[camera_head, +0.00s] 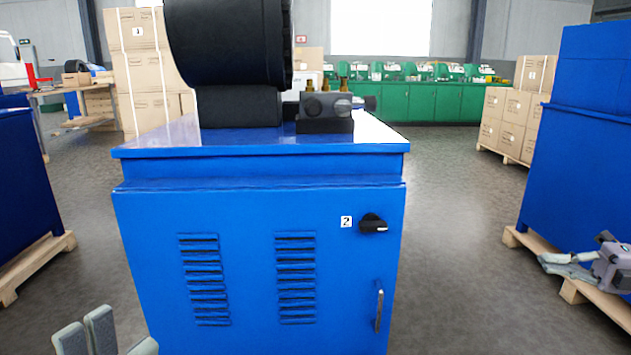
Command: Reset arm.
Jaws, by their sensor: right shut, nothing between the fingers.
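My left gripper (114,338) shows at the bottom left edge, in front of the blue cabinet. Only its grey fingertips are in view; its palm and arm are cut off, and I cannot tell how far it is shut. My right gripper (567,264) is at the right edge, in front of the right blue unit. Its grey fingers point left and are shut with nothing between them. Most of my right arm is out of view.
A blue cabinet (250,215) with a black machine (228,45) and a grey block (325,112) on top fills the middle. Blue units on pallets stand left (22,185) and right (575,170). Boxes (150,70) and green benches (430,102) stand behind. Floor is clear between the units.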

